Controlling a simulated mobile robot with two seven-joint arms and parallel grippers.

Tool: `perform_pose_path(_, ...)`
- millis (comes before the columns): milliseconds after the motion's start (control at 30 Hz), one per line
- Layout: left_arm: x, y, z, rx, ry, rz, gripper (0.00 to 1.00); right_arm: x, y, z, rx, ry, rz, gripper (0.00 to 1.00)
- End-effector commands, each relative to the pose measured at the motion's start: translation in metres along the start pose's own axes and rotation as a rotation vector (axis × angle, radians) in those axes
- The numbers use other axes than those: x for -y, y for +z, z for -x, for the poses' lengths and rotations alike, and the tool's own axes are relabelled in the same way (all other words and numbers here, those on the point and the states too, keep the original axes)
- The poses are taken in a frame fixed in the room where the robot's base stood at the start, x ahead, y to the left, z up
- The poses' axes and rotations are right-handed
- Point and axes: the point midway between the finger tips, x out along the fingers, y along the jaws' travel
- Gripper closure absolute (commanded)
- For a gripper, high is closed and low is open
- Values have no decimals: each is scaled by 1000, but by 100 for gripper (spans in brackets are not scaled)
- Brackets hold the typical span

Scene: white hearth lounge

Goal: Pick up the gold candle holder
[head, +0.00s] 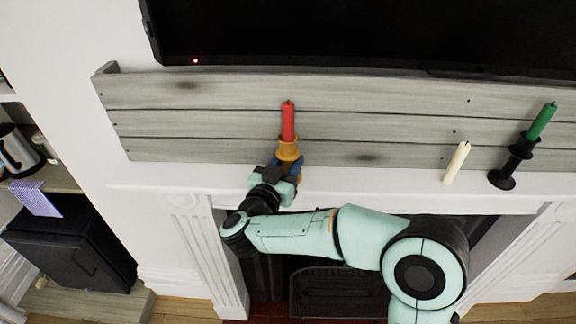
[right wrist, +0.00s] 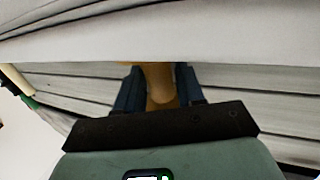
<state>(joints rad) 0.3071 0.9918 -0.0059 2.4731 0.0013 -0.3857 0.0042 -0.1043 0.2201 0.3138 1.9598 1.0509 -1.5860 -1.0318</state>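The gold candle holder (head: 288,151) stands upright at the white mantel, with a red candle (head: 288,122) in its top. My right gripper (head: 287,166) is at the holder's lower part, and its blue fingers hide some of it. In the right wrist view, the gold stem (right wrist: 159,84) lies between the two blue fingers of my right gripper (right wrist: 158,82). The fingers are close to it on both sides; whether they press on it I cannot tell. My left gripper is not in view.
A cream candle (head: 456,163) and a black holder (head: 507,170) with a green candle (head: 541,121) stand farther right on the mantel (head: 390,183). Grey planks (head: 380,115) rise behind, below a dark screen (head: 360,35). The mantel is clear between the gold holder and the cream candle.

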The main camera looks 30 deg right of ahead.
Motion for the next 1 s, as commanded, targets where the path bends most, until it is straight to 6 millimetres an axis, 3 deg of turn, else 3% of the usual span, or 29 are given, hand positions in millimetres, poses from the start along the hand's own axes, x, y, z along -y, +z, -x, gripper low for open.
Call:
perform_pose_path(33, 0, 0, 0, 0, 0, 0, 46, 0, 0, 0, 0, 0, 0, 79)
perform_pose_path(100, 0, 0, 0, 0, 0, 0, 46, 0, 0, 0, 0, 0, 0, 100)
perform_pose_path(567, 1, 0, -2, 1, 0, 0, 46, -2, -9, 4, -5, 0, -4, 100)
perform_pose_path(1000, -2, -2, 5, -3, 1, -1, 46, -1, -60, 4, -5, 0, -4, 100)
